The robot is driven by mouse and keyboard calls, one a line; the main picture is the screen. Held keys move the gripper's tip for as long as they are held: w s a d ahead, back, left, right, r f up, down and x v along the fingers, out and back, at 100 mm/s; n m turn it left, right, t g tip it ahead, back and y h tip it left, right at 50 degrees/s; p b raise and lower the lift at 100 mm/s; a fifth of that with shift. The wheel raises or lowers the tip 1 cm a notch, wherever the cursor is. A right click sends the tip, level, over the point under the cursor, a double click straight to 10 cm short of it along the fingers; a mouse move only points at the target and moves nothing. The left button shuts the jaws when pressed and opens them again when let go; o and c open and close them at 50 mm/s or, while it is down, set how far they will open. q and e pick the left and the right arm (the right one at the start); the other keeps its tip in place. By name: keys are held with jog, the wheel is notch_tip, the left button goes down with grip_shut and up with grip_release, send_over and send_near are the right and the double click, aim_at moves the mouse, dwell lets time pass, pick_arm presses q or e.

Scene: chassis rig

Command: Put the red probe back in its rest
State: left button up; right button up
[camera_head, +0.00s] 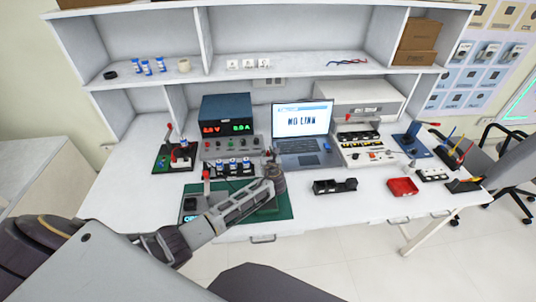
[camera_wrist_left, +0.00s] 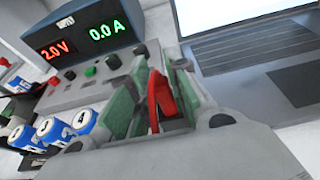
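My left gripper (camera_head: 272,168) is over the bench in front of the power supply, left of the laptop. In the left wrist view its two greenish fingers (camera_wrist_left: 160,85) are close together, with the red probe (camera_wrist_left: 160,98) between them. The gripper looks shut on the probe; the probe's lower end is hidden by the gripper body. In the head view the probe is too small and covered to make out clearly. I cannot pick out its rest for certain. My right gripper is not in view.
The power supply (camera_head: 226,114) reads 2.0 V and 0.0 A in the wrist view. Blue-and-white cells (camera_wrist_left: 52,128) stand left of the gripper. The laptop (camera_head: 302,120) shows "NO LINK". A green mat (camera_head: 262,214), black tray (camera_head: 335,187) and red bin (camera_head: 402,187) lie in front.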

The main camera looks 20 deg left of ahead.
pick_arm(q)
jog(key=o, duration=0.4)
jog(key=shift+c, duration=0.2)
jog(key=shift+s, duration=0.1)
jog(key=shift+v, duration=5.95)
jog(key=shift+r, duration=0.1)
